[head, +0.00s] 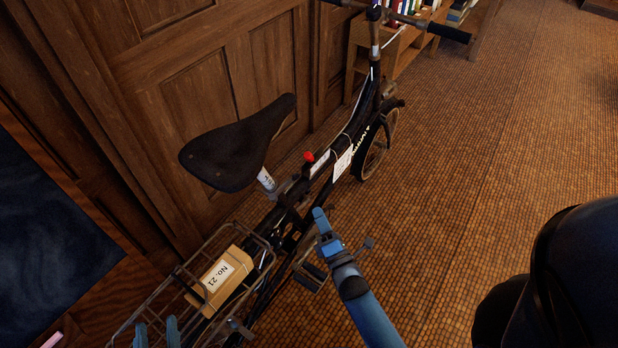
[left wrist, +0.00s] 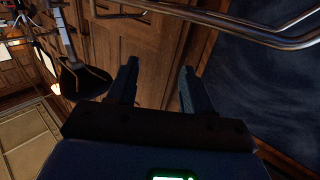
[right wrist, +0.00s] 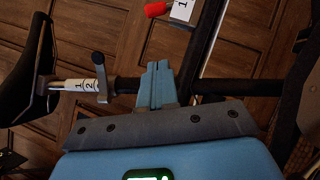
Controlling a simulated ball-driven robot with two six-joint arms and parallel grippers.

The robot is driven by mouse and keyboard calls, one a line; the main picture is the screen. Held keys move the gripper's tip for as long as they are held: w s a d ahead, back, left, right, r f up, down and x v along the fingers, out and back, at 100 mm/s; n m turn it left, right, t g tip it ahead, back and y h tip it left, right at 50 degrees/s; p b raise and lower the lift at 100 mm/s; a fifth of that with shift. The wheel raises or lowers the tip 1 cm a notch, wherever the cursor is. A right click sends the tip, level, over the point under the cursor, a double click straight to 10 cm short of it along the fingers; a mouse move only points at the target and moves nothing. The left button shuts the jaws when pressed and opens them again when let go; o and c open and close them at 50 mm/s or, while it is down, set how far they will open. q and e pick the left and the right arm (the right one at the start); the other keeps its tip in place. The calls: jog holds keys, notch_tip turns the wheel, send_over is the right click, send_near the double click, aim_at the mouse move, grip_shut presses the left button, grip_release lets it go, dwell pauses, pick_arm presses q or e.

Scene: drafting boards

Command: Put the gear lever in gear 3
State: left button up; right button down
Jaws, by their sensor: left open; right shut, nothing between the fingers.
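The gear lever's red knob (head: 309,156) stands beside a white marked plate (head: 319,165) on the bicycle's dark frame tube. In the right wrist view the red knob (right wrist: 155,9) is at the top edge, left of the plate (right wrist: 181,10), where a "1" shows; the other marks are cut off, and I cannot tell which gear it is in. My right gripper (head: 319,215) is shut and empty, apart from the lever and nearer to me; its closed fingers also show in the right wrist view (right wrist: 157,84). My left gripper (head: 156,333) is open and empty over the rear carrier.
The bicycle has a black saddle (head: 235,147) and a wire rear carrier (head: 190,268) holding a box marked "No. 21" (head: 238,258).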

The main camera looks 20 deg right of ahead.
send_near(310, 172)
jog(key=w+a+r, duration=0.3)
jog(key=w+a, duration=0.1)
jog(key=shift+w+d+r, duration=0.35)
jog(key=shift+w, duration=0.25)
jog(key=shift+w+d+r, duration=0.3)
jog(key=shift+w+d, duration=0.1)
jog(key=shift+w, duration=0.15)
jog(key=shift+w+d+r, duration=0.35)
jog(key=shift+w, duration=0.25)
jog(key=shift+r, duration=0.1)
